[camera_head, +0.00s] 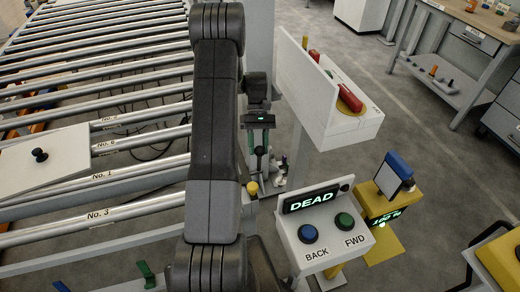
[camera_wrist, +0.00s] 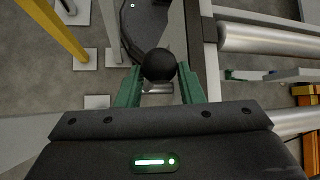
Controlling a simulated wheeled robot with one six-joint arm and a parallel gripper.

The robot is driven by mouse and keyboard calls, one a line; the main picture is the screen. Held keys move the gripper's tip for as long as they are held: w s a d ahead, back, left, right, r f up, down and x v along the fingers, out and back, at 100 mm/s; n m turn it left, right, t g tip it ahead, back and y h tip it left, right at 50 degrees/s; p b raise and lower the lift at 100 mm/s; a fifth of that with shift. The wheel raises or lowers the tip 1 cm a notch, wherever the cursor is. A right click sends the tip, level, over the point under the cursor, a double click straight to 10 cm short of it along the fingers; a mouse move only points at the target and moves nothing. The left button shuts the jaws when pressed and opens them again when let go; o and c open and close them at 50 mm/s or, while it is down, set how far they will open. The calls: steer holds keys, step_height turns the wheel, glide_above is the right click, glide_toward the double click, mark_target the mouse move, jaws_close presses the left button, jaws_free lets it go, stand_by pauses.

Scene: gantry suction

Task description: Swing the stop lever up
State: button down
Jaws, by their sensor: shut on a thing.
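The stop lever's black ball knob (camera_wrist: 159,65) is in the middle of the wrist view, between the two green fingers of my gripper (camera_wrist: 160,82). A short bright metal piece shows just below the ball. In the head view my gripper (camera_head: 258,140) is beside the roller conveyor, just right of my dark arm, and the dark knob (camera_head: 259,151) shows between its fingers. My gripper is shut on the knob. The lever's lower part and pivot are mostly hidden, so I cannot tell its exact angle.
A control box (camera_head: 327,247) reading DEAD, with BACK and FWD buttons, stands close to the right. A white tray (camera_head: 345,128) with a red cylinder is above it. The roller conveyor (camera_head: 125,175) fills the left, with a white knobbed plate (camera_head: 65,155) on it.

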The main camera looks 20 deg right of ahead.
steer(key=shift+w+d+f+g, duration=0.1)
steer(key=shift+w+f+g, duration=0.2)
steer(key=shift+w, duration=0.15)
steer(key=c, duration=1.3)
jaws_free()
steer(key=o, duration=0.3)
steer(key=shift+d+f, duration=0.1)
steer(key=shift+d, duration=0.05)
steer(key=shift+w+r, duration=0.1)
steer(key=shift+r, duration=0.1)
